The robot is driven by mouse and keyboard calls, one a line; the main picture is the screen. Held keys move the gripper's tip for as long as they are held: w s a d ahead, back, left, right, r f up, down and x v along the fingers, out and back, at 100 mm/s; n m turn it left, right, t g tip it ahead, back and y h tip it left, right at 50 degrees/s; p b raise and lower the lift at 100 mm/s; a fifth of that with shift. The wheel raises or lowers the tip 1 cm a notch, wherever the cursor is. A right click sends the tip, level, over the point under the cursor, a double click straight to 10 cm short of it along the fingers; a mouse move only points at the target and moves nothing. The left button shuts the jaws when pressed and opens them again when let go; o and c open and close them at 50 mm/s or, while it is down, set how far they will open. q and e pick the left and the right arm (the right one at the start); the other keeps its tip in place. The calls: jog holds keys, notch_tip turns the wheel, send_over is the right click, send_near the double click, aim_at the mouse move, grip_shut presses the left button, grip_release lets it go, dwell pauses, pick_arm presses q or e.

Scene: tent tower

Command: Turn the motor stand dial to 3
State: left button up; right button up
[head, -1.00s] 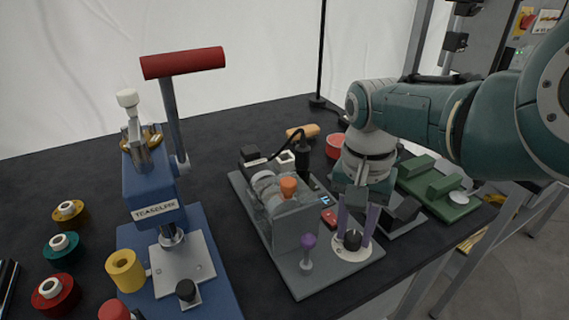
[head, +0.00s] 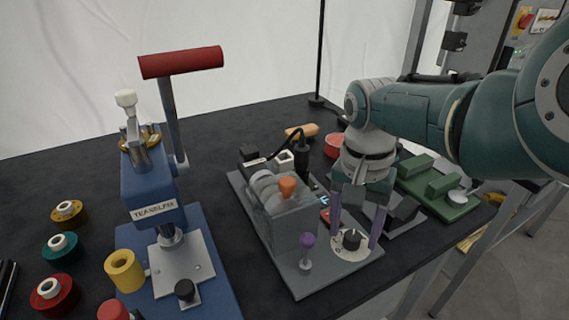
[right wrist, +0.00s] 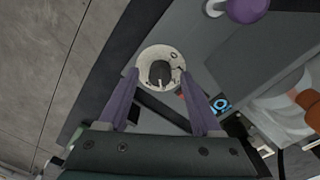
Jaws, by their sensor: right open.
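The motor stand (head: 318,270) is a grey plate with a clear-covered motor, an orange knob (head: 287,187) and a purple-topped lever (head: 307,241). Its dial is a black knob (head: 352,239) on a round white scale (head: 343,252) at the plate's right front corner. It also shows in the right wrist view, as a dark knob (right wrist: 160,73) on the pale disc. The scale marks are too small to read surely. My right gripper (head: 355,239) is open, its purple fingers apart on either side of the knob and just above it, with gaps visible. My left gripper is not in view.
A blue press (head: 152,190) with a red handle stands left of the stand. Several coloured rings lie at far left. A green fixture (head: 440,187) sits behind and right of my right gripper. The table's edge runs close to the dial's right.

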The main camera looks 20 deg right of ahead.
aim_at(351, 233)
notch_tip(351, 233, up, 10)
jog(key=p, duration=0.6)
jog(key=shift+w+a, duration=0.15)
